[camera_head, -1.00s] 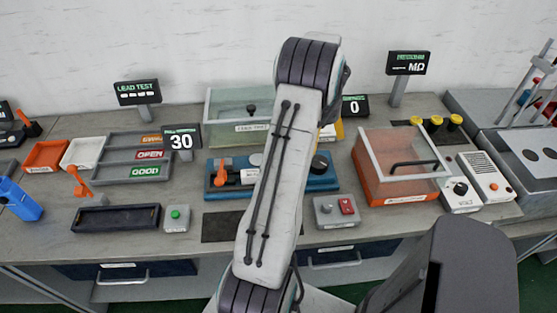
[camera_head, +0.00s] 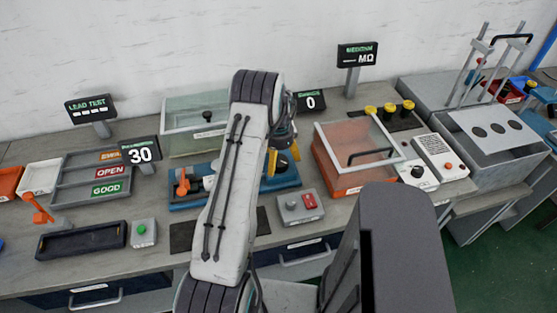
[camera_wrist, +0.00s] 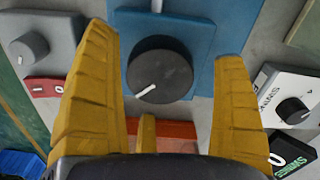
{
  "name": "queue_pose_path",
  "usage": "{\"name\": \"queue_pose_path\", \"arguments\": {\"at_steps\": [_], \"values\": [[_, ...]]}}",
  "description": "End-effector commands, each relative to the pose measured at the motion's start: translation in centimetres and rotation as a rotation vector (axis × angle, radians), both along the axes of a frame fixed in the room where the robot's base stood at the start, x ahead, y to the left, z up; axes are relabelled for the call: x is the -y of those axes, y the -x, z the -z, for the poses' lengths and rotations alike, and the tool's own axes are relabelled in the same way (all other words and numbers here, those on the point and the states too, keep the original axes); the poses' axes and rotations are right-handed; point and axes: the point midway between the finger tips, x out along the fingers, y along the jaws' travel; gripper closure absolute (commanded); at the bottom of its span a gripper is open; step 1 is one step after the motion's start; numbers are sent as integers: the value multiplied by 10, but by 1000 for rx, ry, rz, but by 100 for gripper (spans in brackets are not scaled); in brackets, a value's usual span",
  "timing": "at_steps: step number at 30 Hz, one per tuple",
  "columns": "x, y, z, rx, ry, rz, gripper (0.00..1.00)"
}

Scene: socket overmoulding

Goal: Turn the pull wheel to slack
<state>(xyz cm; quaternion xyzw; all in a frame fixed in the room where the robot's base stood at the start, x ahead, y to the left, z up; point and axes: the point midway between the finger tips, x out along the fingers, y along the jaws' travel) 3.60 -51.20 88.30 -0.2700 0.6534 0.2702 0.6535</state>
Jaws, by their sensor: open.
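The pull wheel, a black round knob with a white pointer line, sits on a blue base (camera_wrist: 205,40) in the wrist view. The wheel (camera_wrist: 172,68) lies between my gripper's two yellow fingers, and its pointer slants to the lower left. My gripper (camera_wrist: 168,65) is open, with a visible gap between the wheel and each finger; I cannot tell the height gap. In the head view my gripper (camera_head: 284,160) is over the right part of the blue fixture (camera_head: 180,204), partly behind my arm, and the wheel is largely hidden there.
A grey switch box (camera_head: 300,207) stands in front of the fixture. An orange box with a clear lid (camera_head: 335,180) stands to the right, and a greenish clear case (camera_head: 180,128) behind. A display (camera_head: 310,101) reads 0.

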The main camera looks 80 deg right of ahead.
Motion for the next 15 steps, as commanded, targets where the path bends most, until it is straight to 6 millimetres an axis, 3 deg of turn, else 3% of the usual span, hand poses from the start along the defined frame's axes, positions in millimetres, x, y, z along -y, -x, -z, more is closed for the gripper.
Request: {"name": "queue_pose_path", "arguments": {"at_steps": [15], "values": [[0, 0, 10, 0, 0, -1, 11]]}}
